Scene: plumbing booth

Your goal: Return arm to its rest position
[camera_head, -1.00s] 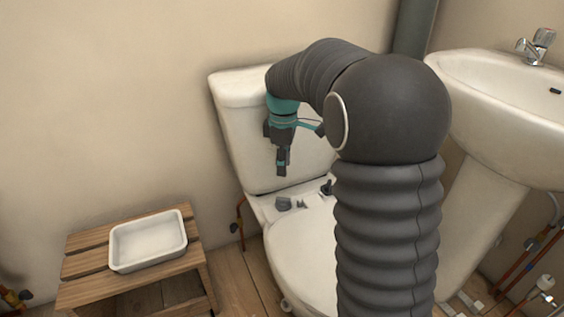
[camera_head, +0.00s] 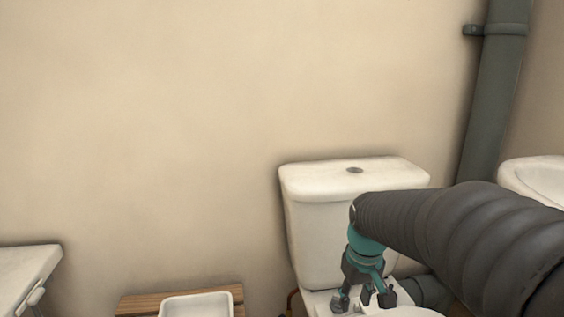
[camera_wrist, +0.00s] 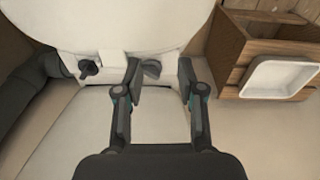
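My gripper (camera_head: 364,299) hangs from my dark, ribbed arm in front of the white toilet cistern (camera_head: 315,238), pointing down. In the wrist view my gripper (camera_wrist: 160,77) has its two fingers spread apart with nothing held between them. It is over the back of the toilet, with the toilet bowl or seat (camera_wrist: 110,22) at the top of that view. A dark hinge-like piece (camera_wrist: 152,68) on the toilet shows between the fingertips; I cannot tell how far below them it is. Another dark fitting (camera_wrist: 89,69) is to its left.
A wooden stool (camera_head: 140,303) bearing a white tray (camera_head: 197,304) stands left of the toilet; the tray also shows in the wrist view (camera_wrist: 282,77). A white basin (camera_head: 538,178) and grey pipe (camera_head: 492,95) are right. A white surface (camera_head: 25,272) stands far left.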

